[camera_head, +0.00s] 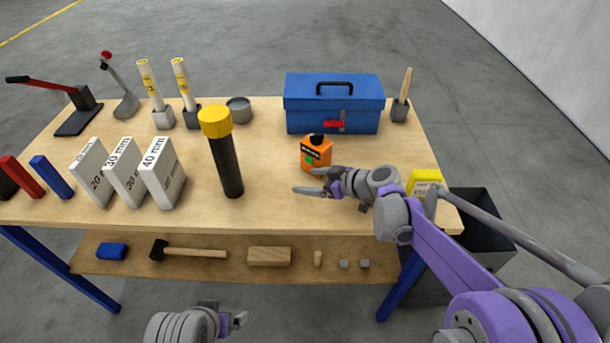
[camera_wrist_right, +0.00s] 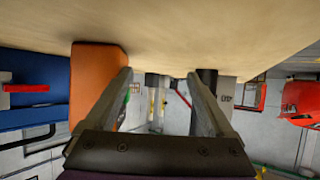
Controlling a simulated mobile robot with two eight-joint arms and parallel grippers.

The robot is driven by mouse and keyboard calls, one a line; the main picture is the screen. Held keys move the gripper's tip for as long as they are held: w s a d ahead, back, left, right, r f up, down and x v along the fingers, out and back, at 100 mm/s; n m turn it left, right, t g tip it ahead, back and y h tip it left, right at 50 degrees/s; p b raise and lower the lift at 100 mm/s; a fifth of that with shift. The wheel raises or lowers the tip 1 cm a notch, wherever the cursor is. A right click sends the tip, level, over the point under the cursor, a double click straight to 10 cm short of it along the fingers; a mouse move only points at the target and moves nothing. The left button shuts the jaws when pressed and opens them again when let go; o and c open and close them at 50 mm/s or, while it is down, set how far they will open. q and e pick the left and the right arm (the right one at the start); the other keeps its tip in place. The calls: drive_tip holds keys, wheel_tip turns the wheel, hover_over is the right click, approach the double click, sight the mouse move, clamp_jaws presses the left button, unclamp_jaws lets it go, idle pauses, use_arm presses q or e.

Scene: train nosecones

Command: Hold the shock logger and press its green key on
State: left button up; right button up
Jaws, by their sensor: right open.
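The shock logger is a small orange box with a dark top and a green key (camera_head: 309,160); its orange body (camera_head: 318,155) stands upright on the bench, in front of the blue toolbox. My right gripper (camera_head: 304,181) is open and empty, low over the bench just in front of the logger. In the right wrist view the picture is upside down; the orange logger (camera_wrist_right: 96,75) is beside the left-hand finger, outside the gap, and a bit of green shows at that finger's edge. My left gripper (camera_head: 236,319) is at the bottom of the head view, off the bench; its fingers are unclear.
The blue toolbox (camera_head: 333,112) stands behind the logger. A black tube with a yellow cap (camera_head: 226,160) stands to its left, beside white gauge blocks (camera_head: 163,178). A yellow box (camera_head: 424,180) is by the right edge. The bench front between tube and gripper is clear.

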clamp_jaws()
drive_tip(key=shift+o, duration=1.4)
unclamp_jaws()
